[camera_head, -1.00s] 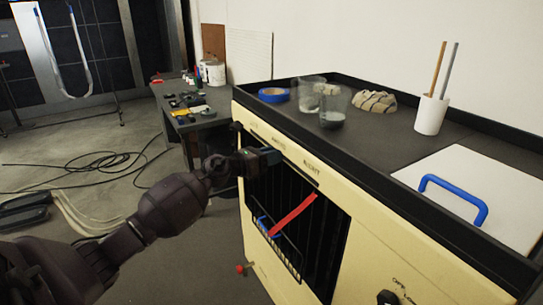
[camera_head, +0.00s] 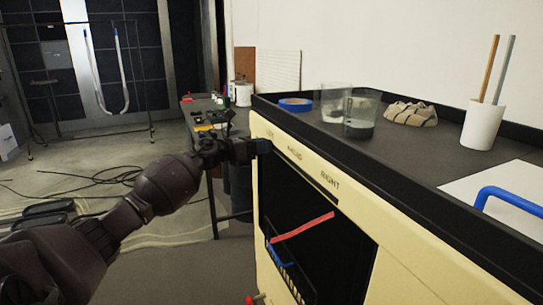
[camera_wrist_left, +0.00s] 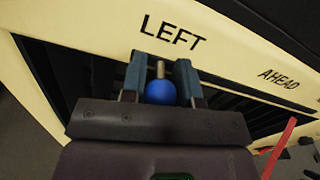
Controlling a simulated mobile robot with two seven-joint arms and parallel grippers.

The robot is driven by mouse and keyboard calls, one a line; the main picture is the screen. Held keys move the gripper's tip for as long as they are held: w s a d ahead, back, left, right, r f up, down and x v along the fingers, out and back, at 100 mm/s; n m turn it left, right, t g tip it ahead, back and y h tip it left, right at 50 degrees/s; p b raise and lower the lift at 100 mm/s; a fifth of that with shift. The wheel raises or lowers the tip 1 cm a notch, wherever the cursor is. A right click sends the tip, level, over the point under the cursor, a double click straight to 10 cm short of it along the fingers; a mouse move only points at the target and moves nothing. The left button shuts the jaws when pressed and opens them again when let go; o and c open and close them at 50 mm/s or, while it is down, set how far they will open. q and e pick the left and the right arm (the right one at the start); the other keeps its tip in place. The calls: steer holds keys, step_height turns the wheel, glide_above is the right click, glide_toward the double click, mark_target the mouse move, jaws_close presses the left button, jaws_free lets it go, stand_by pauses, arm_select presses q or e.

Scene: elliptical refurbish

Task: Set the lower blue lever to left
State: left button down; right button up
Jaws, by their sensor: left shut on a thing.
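My left gripper (camera_head: 262,147) is at the upper left of the cream cabinet's dark slotted opening, just under the LEFT label. In the left wrist view its fingers (camera_wrist_left: 160,75) are shut on the blue lever, whose round blue knob (camera_wrist_left: 160,92) sits between them. The lever's thin metal stem points up toward the LEFT label (camera_wrist_left: 172,33). In the head view the gripper hides this knob. A red lever (camera_head: 302,227) sticks out of the opening lower right of my gripper. My right gripper is not in view.
AHEAD (camera_head: 295,152) and RIGHT (camera_head: 330,180) labels follow along the cabinet front (camera_head: 400,255). A wire rack with a blue part (camera_head: 279,257) is low in the opening. Glass beakers (camera_head: 361,115), blue tape (camera_head: 295,104) and a white cup (camera_head: 483,124) stand on top.

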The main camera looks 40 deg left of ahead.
arm_select(q)
steer(key=shift+a+r, duration=0.1)
steer(key=shift+a, duration=0.05)
steer(key=c, duration=1.3)
jaws_free()
steer(key=o, duration=0.4)
steer(key=shift+a, duration=0.15)
steer(key=shift+o, duration=0.2)
steer(key=shift+s+a, duration=0.1)
steer(key=shift+s, duration=0.3)
steer(key=p+v, duration=0.2)
steer(key=v, duration=0.8)
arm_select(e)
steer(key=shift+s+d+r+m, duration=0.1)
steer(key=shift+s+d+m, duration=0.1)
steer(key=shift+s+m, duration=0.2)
